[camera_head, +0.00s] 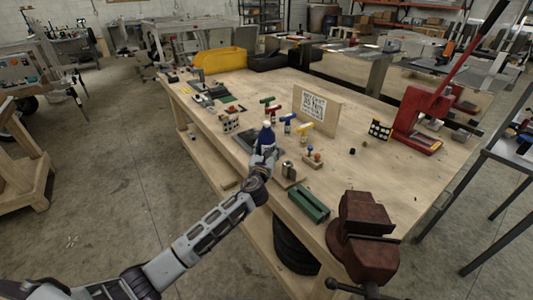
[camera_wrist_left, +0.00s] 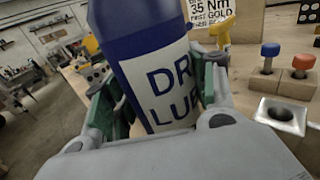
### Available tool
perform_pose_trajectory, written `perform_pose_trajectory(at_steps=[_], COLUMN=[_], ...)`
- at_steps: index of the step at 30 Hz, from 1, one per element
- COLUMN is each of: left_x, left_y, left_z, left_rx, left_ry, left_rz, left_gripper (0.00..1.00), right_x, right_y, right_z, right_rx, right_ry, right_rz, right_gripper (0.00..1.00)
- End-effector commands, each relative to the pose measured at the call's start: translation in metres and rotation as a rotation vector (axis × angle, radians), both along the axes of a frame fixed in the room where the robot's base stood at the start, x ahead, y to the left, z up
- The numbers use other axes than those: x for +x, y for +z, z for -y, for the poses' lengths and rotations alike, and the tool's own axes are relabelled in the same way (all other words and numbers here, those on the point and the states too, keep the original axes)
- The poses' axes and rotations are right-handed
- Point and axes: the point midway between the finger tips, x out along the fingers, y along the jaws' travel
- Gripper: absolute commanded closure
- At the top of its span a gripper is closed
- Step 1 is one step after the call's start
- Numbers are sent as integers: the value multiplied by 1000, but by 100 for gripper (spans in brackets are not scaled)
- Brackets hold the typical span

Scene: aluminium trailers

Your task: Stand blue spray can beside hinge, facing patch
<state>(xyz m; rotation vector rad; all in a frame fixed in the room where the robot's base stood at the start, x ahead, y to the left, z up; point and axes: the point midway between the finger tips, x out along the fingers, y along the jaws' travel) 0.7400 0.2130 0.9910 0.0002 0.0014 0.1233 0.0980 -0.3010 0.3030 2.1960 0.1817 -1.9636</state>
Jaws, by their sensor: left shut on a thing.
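The blue spray can (camera_head: 267,138) has a white label band and stands roughly upright in my left gripper (camera_head: 264,152), near the front-left edge of the wooden workbench. In the left wrist view the can (camera_wrist_left: 148,45) fills the space between the green-padded fingers of the gripper (camera_wrist_left: 160,85), which are shut around it; it looks tilted there. The can's base is hidden, so I cannot tell whether it touches the bench. A dark flat patch (camera_head: 242,140) lies just left of the can. I cannot make out a hinge for certain. My right gripper is out of view.
A metal cup on a wooden block (camera_head: 289,171), a peg block (camera_head: 313,158) and a green block (camera_head: 308,205) lie to the right. A sign board (camera_head: 318,110) stands behind. A rusty vise (camera_head: 365,235) and red press (camera_head: 420,115) are farther right. The middle-right of the bench is fairly clear.

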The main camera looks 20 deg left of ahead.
Motion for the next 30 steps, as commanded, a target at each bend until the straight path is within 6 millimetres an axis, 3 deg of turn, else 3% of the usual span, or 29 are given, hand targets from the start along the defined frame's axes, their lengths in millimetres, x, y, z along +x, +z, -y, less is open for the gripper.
perform_pose_trajectory(at_steps=[4, 18, 19, 23, 30], left_x=[0, 0, 0, 0, 0], left_y=[-10, -14, -15, -14, -14], left_z=[0, 0, 0, 0, 0], left_rx=[-1, 0, 0, 0, 0], left_ry=[0, 0, 0, 0, 0], left_rz=[2, 3, 0, 0, 0], left_gripper=[78, 78, 39, 22, 21], right_x=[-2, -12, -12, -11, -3], right_y=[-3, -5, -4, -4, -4], right_z=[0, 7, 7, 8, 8], right_rx=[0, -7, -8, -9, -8], right_ry=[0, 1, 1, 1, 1], right_rz=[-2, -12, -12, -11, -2], right_gripper=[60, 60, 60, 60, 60])
